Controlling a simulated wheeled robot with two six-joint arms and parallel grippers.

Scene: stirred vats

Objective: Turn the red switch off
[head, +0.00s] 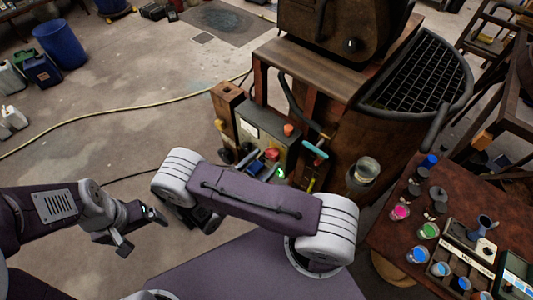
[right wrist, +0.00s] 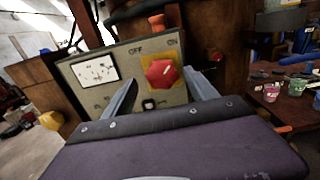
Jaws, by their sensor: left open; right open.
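The red switch (right wrist: 162,73) is a faceted knob on a yellow plate, on the front of a grey-green control box (right wrist: 118,62). OFF is printed at its upper left and ON at its upper right; I cannot tell which it points to. My right gripper (right wrist: 160,82) is open, its fingers on either side of the knob's lower part; contact is unclear. In the head view the red switch (head: 271,153) shows just beyond my right arm, which hides most of that gripper. My left gripper (head: 141,232) is open and empty over the floor.
A brown vat (head: 345,140) stands close at right. A table (head: 400,245) with colored pots is farther right. A yellow hose (head: 110,112) crosses the open floor at left.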

